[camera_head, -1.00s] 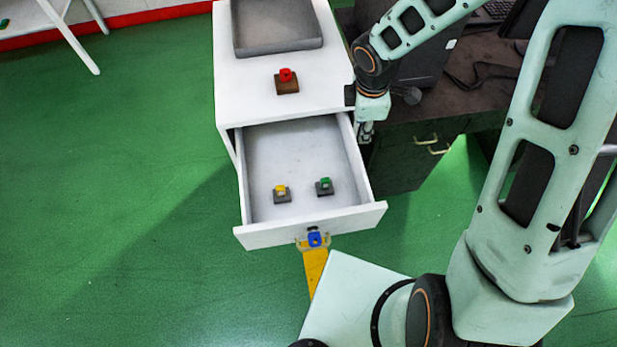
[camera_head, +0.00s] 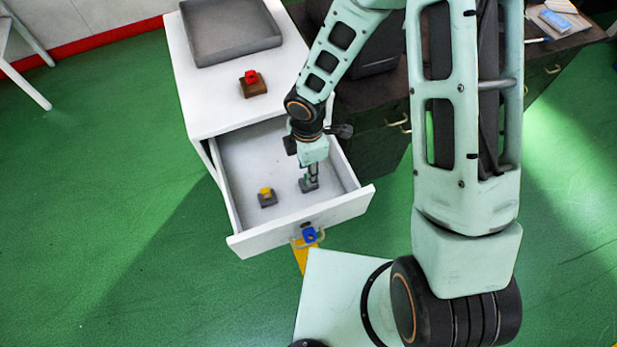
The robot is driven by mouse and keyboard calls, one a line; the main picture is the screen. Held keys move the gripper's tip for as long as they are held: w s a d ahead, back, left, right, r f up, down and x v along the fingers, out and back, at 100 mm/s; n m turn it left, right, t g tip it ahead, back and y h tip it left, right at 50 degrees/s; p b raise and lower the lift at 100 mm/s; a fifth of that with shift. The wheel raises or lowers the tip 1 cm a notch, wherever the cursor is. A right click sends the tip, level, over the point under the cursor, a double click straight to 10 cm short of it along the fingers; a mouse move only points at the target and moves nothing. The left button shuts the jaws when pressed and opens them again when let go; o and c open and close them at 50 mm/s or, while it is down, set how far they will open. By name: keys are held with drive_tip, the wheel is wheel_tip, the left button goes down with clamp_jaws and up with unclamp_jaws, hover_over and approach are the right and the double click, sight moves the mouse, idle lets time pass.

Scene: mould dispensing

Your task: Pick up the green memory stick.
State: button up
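The green memory stick is mostly hidden behind my gripper (camera_head: 312,178). Its small dark holder (camera_head: 308,187) shows below the fingers on the floor of the open drawer (camera_head: 245,160). My gripper points down into the right part of the drawer, directly at the holder. Its fingers are small and partly covered by my wrist, so I cannot tell whether they are open or shut, or whether they touch the stick. A yellow memory stick (camera_head: 265,191) stands in a dark holder (camera_head: 267,200) to the left in the same drawer.
A red stick (camera_head: 251,76) stands in a brown holder (camera_head: 253,88) on the white cabinet top, near a grey tray (camera_head: 230,48). A blue piece (camera_head: 309,234) is at the drawer front. The drawer walls surround my gripper. A dark desk (camera_head: 370,110) stands to the right.

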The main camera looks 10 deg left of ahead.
wheel_tip(320, 180, down, 4)
drive_tip(key=shift+d+f, duration=0.1)
drive_tip(key=shift+f, duration=0.05)
drive_tip(key=shift+c, duration=0.3)
clamp_jaws()
